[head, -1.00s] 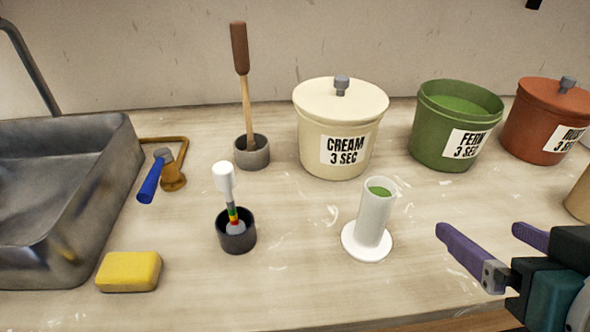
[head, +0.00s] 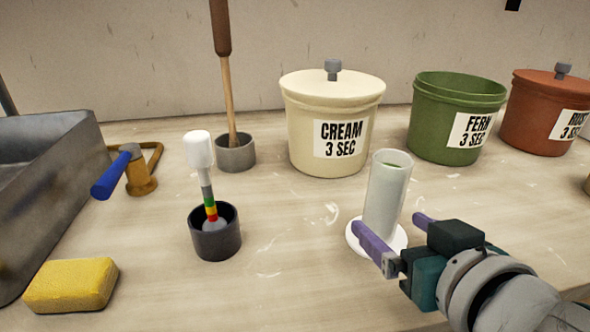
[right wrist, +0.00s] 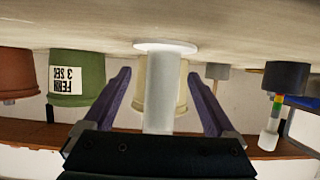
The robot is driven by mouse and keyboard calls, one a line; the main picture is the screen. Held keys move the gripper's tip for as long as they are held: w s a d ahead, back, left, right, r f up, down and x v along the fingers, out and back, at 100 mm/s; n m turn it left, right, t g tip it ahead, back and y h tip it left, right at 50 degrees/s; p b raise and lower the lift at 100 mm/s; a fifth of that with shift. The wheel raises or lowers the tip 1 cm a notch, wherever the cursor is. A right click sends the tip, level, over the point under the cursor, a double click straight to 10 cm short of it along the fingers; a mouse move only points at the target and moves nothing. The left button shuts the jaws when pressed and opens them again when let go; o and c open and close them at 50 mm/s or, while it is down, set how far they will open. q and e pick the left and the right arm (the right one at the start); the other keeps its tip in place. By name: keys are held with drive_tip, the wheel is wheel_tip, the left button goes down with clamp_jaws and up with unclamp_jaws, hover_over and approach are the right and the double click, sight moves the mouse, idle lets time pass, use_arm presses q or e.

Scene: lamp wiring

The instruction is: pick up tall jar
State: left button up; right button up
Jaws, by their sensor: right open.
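The tall jar (head: 387,192) is a pale cylinder on a round white foot, upright on the counter, with some green showing inside its mouth. My right gripper (head: 389,223) is open, with purple fingers low down at the jar, one on each side. In the right wrist view, which is upside down, the jar (right wrist: 160,95) stands between the spread fingers of the gripper (right wrist: 158,76), with a gap on both sides. My left gripper is not in view.
Behind the jar stand a lidded cream pot (head: 333,115), an open green pot (head: 440,125) and a rust pot (head: 540,110). To the left are a dark cup (head: 215,240) with a white-topped tool and a yellow sponge (head: 70,287). The counter between cup and jar is clear.

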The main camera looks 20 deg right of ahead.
sight(388, 227)
drive_tip(key=x, duration=0.4)
drive_tip(key=shift+a, duration=0.15)
clamp_jaws()
idle(0.5)
